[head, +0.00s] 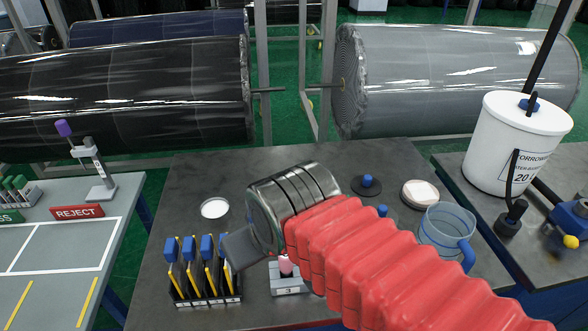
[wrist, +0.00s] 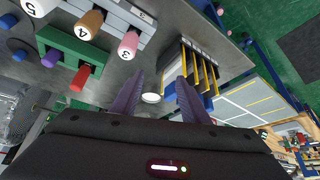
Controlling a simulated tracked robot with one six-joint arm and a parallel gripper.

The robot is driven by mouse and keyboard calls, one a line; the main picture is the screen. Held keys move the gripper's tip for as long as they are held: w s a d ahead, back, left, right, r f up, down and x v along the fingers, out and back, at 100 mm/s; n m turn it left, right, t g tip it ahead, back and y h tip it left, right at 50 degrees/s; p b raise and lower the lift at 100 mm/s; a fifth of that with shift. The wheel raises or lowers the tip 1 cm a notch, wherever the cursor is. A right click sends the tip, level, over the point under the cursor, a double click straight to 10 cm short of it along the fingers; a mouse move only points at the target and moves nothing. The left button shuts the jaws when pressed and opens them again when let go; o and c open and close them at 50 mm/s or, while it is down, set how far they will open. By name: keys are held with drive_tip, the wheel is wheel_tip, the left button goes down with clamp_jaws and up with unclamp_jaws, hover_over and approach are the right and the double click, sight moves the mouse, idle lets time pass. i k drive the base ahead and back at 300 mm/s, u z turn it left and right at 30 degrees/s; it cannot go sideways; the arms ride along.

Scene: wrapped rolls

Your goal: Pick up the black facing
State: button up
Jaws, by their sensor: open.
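I cannot make out for certain which thing is the black facing. My gripper (wrist: 158,82) is open in the wrist view, its two dark purple fingers apart with nothing held between them. In the head view my gripper hangs over the dark bench (head: 190,165), largely hidden behind its own wrist. A small white disc (wrist: 151,98) lies on the bench beyond the fingers; it also shows in the head view (head: 214,208). A black round base with a blue knob (head: 367,185) stands right of my wrist.
A rack with blue-and-yellow tools (head: 205,275) stands close to my gripper. Numbered blocks hold coloured pegs (wrist: 90,24), beside a green block (wrist: 72,52). A clear jug (head: 445,232) and white bucket (head: 517,145) stand at right. Large wrapped rolls (head: 120,95) lie behind.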

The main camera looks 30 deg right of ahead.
sight(368, 186)
drive_tip(key=z, duration=1.05)
drive_tip(key=k, duration=0.95)
drive_tip(key=z, duration=0.35)
drive_tip(key=i, duration=1)
drive_tip(key=u, duration=0.05)
